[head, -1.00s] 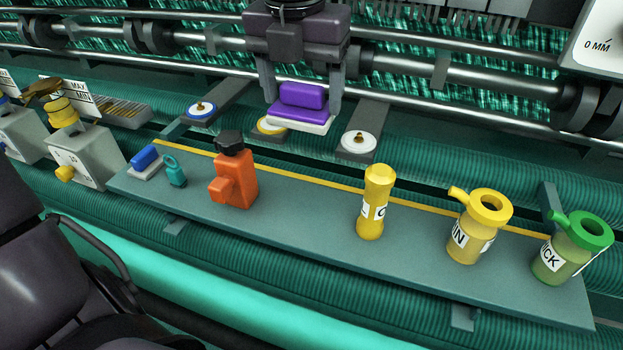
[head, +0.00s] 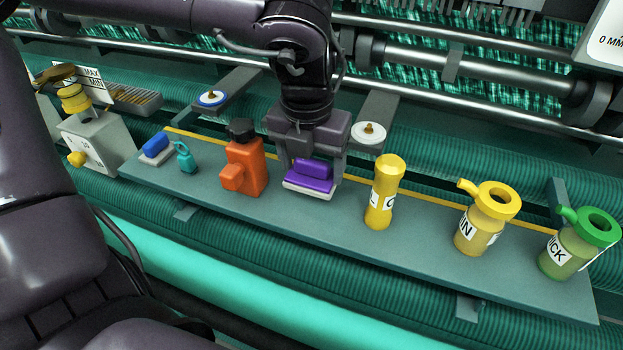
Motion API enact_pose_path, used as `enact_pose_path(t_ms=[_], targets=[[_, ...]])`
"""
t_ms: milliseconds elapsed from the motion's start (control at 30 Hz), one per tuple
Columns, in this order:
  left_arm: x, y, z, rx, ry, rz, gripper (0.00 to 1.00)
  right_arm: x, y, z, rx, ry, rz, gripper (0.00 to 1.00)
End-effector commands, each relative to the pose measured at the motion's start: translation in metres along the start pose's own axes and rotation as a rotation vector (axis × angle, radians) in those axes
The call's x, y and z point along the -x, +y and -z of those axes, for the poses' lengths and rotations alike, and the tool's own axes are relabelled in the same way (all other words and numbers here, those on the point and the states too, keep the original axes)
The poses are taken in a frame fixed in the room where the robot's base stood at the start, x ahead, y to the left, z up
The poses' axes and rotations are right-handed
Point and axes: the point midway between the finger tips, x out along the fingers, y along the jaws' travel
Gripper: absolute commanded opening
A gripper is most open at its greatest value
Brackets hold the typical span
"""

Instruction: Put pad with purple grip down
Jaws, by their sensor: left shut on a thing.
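The pad with the purple grip (head: 309,186) has a white base and a purple block on top. My left gripper (head: 312,168) is shut on it from above, one finger on each side of the grip. The pad is level, over the grey-green shelf (head: 330,222), between the orange tool (head: 244,168) and the yellow shaker bottle (head: 384,193). I cannot tell whether its base touches the shelf or hovers just above. My right gripper is not in view.
A yellow-topped bottle (head: 484,222) and a green-topped bottle (head: 574,245) stand at right. Round discs (head: 369,133) sit behind the shelf, before rollers.

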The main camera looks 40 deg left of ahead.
Motion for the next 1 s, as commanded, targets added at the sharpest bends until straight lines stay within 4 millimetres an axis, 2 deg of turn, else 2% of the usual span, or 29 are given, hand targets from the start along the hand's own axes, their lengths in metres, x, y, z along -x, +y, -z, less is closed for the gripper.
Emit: enact_pose_path(t_ms=[133, 333, 767, 800, 933, 1000], targets=[[-0.013, 0.0, 0.002, 0.001, 0.003, 0.0, 0.54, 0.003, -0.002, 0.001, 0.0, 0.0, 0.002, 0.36], [-0.042, 0.0, 0.005, 0.0, 0.004, -0.001, 0.54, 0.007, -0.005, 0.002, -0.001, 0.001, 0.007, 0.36], [-0.051, 0.0, 0.006, 0.001, -0.001, 0.0, 0.54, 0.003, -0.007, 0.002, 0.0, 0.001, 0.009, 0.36], [-0.05, 0.0, 0.006, 0.001, -0.001, 0.0, 0.76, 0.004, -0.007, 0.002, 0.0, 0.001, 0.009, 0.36], [-0.05, 0.0, 0.006, 0.001, -0.001, 0.0, 0.93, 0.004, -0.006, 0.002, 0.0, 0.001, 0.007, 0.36], [-0.05, 0.0, 0.006, 0.001, 0.0, 0.0, 0.94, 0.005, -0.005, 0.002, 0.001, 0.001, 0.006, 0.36]])
